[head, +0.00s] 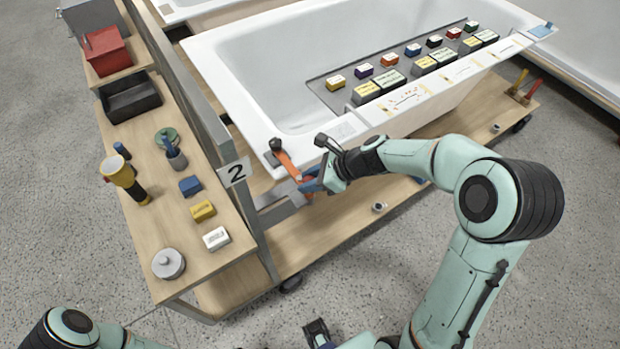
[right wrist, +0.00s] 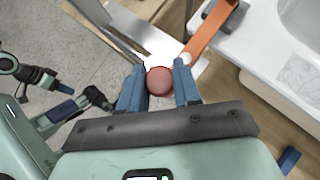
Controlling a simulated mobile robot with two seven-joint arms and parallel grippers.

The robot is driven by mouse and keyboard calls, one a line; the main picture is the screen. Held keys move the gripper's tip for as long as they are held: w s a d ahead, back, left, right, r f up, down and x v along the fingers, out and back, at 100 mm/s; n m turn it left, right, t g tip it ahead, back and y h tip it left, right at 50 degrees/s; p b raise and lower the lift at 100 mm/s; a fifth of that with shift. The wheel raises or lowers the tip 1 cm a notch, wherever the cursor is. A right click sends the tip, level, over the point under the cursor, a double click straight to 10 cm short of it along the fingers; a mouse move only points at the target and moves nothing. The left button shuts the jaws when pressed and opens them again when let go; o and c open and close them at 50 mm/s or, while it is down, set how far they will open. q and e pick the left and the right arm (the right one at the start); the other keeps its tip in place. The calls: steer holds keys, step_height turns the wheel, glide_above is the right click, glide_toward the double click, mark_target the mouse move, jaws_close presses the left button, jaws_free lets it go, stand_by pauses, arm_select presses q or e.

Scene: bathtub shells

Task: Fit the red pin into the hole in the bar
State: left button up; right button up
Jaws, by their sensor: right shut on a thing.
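The red pin (right wrist: 159,81) shows as a round red head between the two blue fingers of my right gripper (right wrist: 160,88), which is shut on it. In the head view my right gripper (head: 309,182) is at the near left corner of the white tub, by an orange strip (head: 287,164). A grey metal bar (right wrist: 150,38) lies just beyond the pin in the right wrist view. The pin's lower end and the hole are hidden, so I cannot tell whether they meet. My left gripper (head: 318,333) shows in part at the bottom edge; its opening is unclear.
The white tub (head: 225,75) stands on a wooden cart, with several coloured blocks on a grey panel. A side bench (head: 165,225) at left holds a yellow flashlight (head: 122,176), a black bin (head: 130,98), a red box (head: 106,50) and small blocks. A post with plate "2" (head: 235,172) stands close left.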

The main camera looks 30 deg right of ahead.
steer(key=shift+f+b, duration=0.8)
steer(key=shift+f, duration=0.3)
steer(key=o, duration=1.1)
steer(key=p+v, duration=0.2)
steer(key=v, duration=1.1)
steer(key=shift+d+r, duration=0.2)
